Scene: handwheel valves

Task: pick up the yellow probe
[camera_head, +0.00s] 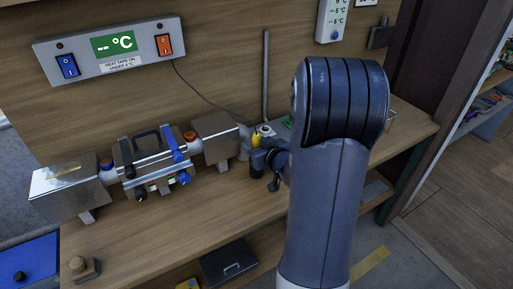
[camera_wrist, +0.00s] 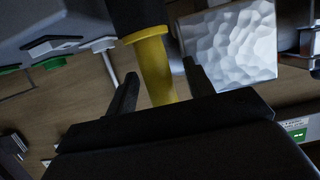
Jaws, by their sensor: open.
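The yellow probe (camera_head: 256,138) stands on the bench to the left of my arm, with a dark part below it. In the wrist view the yellow shaft (camera_wrist: 152,68) runs down between the two dark fingers of my gripper (camera_wrist: 161,80), and a black piece joins its upper end in the picture. The fingers are apart, with a visible gap on the right side of the shaft. In the head view my wrist hides part of the area around the probe.
A metal block (camera_head: 215,138) stands left of the probe, and a valve assembly with a black handle (camera_head: 150,150) is further left. A grey wall box (camera_head: 112,52) has a thin cable running toward the probe. The front bench top (camera_head: 190,215) is mostly clear.

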